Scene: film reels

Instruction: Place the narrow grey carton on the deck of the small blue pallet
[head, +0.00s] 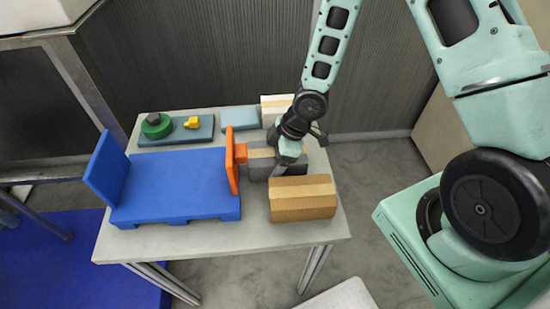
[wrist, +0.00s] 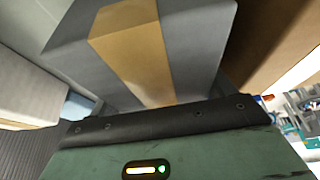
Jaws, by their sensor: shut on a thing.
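The narrow grey carton (head: 262,170), with a tan tape strip along its top, is at the table's right half, just right of the blue pallet. My gripper (head: 287,157) is above it and shut on it. In the wrist view the grey carton (wrist: 190,55) fills the space in front of my gripper (wrist: 165,100). I cannot tell whether its underside touches the table. The small blue pallet (head: 175,190) lies at the left, with a blue upright panel at its left end. Its deck looks bare.
An orange upright panel (head: 232,165) stands at the pallet's right end, between deck and carton. A brown carton (head: 303,205) is in front of the grey one; a pale carton (head: 275,108) and light-blue block (head: 239,119) are behind. A slate tray (head: 160,138) holds green and yellow items.

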